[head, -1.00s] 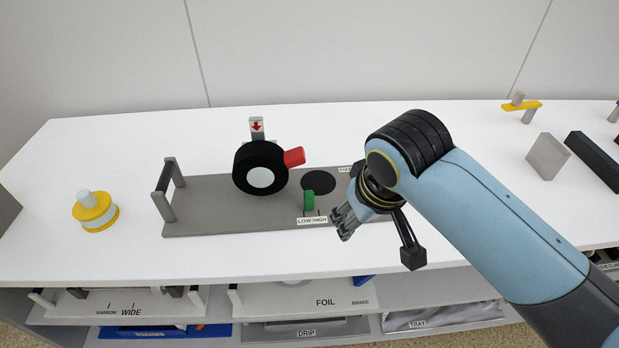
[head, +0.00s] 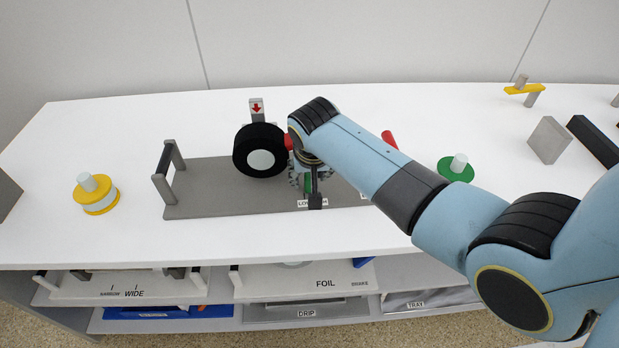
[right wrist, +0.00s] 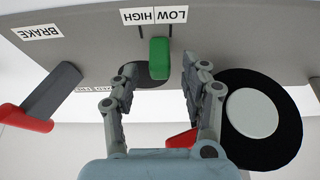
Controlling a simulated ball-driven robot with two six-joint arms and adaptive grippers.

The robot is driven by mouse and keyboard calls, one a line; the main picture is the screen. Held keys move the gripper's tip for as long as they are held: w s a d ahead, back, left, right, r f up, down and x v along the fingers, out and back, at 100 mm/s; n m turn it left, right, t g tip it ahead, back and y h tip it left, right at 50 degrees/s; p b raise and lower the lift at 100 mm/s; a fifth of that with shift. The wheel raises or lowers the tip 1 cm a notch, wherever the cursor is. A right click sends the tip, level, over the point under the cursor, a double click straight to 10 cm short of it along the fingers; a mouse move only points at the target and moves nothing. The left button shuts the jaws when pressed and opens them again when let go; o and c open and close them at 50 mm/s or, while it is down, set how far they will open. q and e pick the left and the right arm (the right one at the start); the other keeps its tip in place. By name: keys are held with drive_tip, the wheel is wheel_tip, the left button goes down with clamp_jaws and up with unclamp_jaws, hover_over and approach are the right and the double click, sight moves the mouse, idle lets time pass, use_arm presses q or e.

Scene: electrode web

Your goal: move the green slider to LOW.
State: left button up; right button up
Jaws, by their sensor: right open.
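The green slider (head: 307,184) stands on the grey plate (head: 235,200), partly hidden by my right gripper in the head view. In the right wrist view the green slider (right wrist: 159,58) shows upright and clear, near the LOW/HIGH label (right wrist: 154,15). It lies between the two tick marks; its exact setting is hard to tell. My right gripper (head: 310,182) is over the plate, pointing down at the slider. In the right wrist view its open fingers (right wrist: 157,80) are on either side of the slider's line, with no contact visible. My left gripper is not in view.
A black roller (head: 258,150) with a white hub stands just left of my right gripper. A red lever (right wrist: 25,118) by the BRAKE label (right wrist: 38,32) shows in the wrist view. A yellow spool (head: 96,195) stands at the left; a green one (head: 456,168) is at the right.

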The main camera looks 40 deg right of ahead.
drive_tip(key=shift+x, duration=1.05)
drive_tip(key=shift+c, duration=0.2)
clamp_jaws()
